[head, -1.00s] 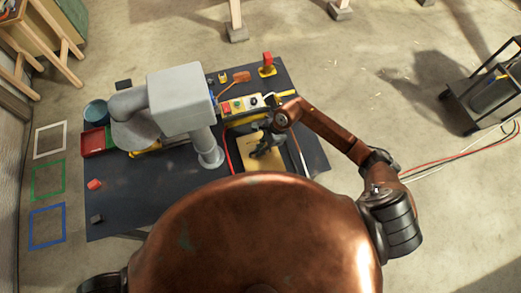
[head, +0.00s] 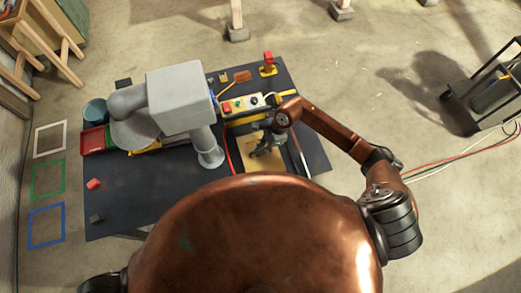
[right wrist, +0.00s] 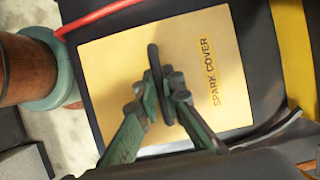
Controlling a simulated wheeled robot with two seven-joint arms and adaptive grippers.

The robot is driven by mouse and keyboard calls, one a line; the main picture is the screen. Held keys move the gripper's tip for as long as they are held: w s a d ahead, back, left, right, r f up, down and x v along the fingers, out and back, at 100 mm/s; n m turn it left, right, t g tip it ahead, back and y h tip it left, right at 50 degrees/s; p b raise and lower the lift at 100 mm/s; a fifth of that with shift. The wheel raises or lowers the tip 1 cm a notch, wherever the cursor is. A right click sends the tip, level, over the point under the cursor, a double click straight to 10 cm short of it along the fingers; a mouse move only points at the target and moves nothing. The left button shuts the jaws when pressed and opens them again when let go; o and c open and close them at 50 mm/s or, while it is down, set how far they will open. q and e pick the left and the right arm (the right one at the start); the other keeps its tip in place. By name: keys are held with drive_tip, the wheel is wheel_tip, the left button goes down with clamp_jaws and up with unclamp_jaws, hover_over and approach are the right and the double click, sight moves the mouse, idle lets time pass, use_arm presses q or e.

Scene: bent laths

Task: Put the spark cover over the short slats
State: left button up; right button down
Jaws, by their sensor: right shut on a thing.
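The spark cover (right wrist: 112,65) is a flat yellow-tan plate with a dark upright handle and its name printed on it in the right wrist view. It also shows in the head view (head: 254,167), partly behind my copper body. My right gripper (right wrist: 158,92) is shut on the handle above the plate's middle; in the head view it (head: 264,147) is over the cover. I cannot tell whether the cover touches the table or is lifted. I cannot make out the short slats. My left gripper is out of view.
A big grey machine (head: 180,95) stands on the dark table (head: 150,200), left of the cover. Behind the cover is a control box (head: 240,104) with buttons. A red cable (right wrist: 95,17) runs beside the cover. Red and green trays (head: 95,140) lie at the left.

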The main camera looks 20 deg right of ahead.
drive_tip(key=shift+b, duration=0.35)
idle(0.7)
idle(0.4)
drive_tip(key=c, duration=2)
unclamp_jaws()
drive_tip(key=shift+f, duration=0.1)
drive_tip(key=v, duration=1.2)
